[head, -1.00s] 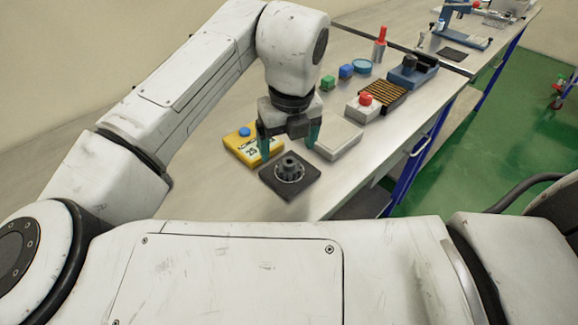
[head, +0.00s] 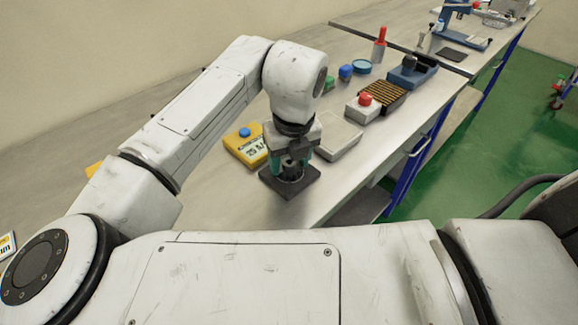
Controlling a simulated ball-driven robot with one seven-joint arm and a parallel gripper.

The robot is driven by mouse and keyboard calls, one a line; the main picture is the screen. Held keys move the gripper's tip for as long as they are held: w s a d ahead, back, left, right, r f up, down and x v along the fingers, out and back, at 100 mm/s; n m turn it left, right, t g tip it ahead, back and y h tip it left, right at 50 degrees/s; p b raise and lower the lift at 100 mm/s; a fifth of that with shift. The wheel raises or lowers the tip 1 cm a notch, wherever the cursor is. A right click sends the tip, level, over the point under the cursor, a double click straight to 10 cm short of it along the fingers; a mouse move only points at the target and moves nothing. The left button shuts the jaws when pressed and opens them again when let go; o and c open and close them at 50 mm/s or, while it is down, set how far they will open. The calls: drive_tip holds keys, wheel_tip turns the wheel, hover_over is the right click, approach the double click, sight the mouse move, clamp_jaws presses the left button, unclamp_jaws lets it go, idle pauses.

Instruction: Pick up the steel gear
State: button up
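The dark steel gear (head: 292,169) sits on a black square pad (head: 301,188) near the front edge of the bench in the head view. My gripper (head: 290,165) is right over it, pointing down. Its teal fingers are low, one on each side of the gear's raised hub. The hand and fingers hide much of the gear. I cannot tell whether the fingers touch it or how wide they stand.
A yellow device with a blue button (head: 247,146) stands left of the pad. A pale shallow box (head: 341,150) is close on the right. Beyond are a red-button box (head: 361,107), a brown slotted block (head: 384,96) and a blue fixture (head: 412,76). Bare bench lies in front.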

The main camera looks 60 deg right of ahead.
sight(288, 160)
drive_tip(key=c, duration=0.9)
drive_tip(key=shift+o, duration=0.2)
drive_tip(key=shift+r, duration=0.5)
wheel_tip(288, 160, up, 2)
drive_tip(key=shift+r, duration=0.15)
drive_tip(key=s+a+r, duration=0.3)
drive_tip(key=s+r, duration=0.7)
drive_tip(key=s, duration=0.3)
drive_tip(key=shift+s+p, duration=0.25)
drive_tip(key=shift+p, duration=0.15)
